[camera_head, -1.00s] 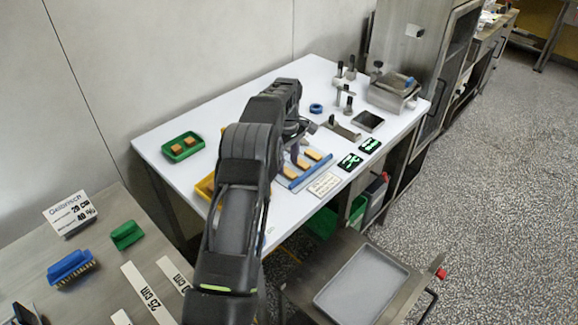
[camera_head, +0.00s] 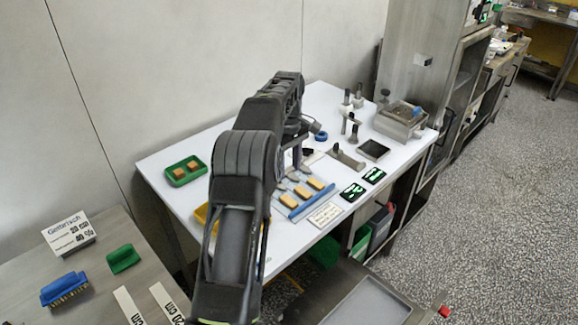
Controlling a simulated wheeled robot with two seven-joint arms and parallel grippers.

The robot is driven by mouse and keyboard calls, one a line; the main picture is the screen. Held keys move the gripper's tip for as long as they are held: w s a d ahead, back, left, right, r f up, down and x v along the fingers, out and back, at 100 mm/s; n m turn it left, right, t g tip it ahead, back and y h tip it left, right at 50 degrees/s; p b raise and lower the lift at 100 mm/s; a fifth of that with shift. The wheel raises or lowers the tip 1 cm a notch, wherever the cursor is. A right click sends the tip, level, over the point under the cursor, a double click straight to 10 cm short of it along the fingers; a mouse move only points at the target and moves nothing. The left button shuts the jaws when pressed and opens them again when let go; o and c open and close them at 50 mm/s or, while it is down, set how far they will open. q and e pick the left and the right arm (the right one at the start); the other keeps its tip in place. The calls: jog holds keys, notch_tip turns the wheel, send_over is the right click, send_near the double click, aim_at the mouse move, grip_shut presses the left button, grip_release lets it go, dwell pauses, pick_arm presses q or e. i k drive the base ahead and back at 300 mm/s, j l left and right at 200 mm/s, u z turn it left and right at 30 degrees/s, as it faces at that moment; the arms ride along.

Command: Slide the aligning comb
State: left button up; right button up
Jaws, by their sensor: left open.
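Several orange bars (camera_head: 299,194) lie in a slanted row on a pale mat on the white table. A long blue strip (camera_head: 306,207) lies along their front side, and grey pieces show just behind them. I cannot tell for certain which part is the aligning comb. My left gripper (camera_head: 298,158) is open, just behind the bars and partly hidden by my own arm. Small size hides whether it touches anything. My right gripper is out of view.
A steel bench is at lower left.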

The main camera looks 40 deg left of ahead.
aim_at(289, 171)
jog(key=u, duration=1.45)
